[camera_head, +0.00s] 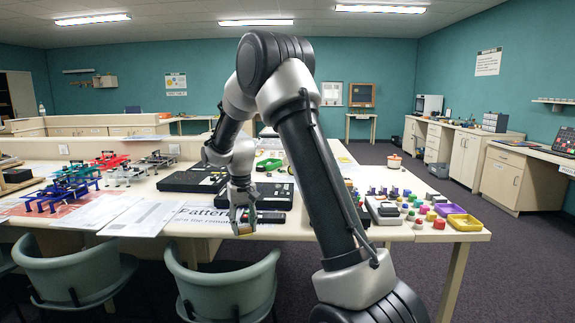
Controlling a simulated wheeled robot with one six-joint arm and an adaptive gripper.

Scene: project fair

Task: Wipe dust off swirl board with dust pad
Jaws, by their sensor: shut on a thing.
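My gripper (243,226) points down at the front edge of the table. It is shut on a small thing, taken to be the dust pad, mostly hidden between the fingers. Two black flat boards lie on the table behind the gripper: one at the left (190,180) and one at the right (268,190), partly behind my wrist. I cannot tell which is the swirl board, and dust is too small to see. A dark flat bar (270,217) lies just right of the gripper.
Two green chairs (225,290) (75,270) stand at the front edge.

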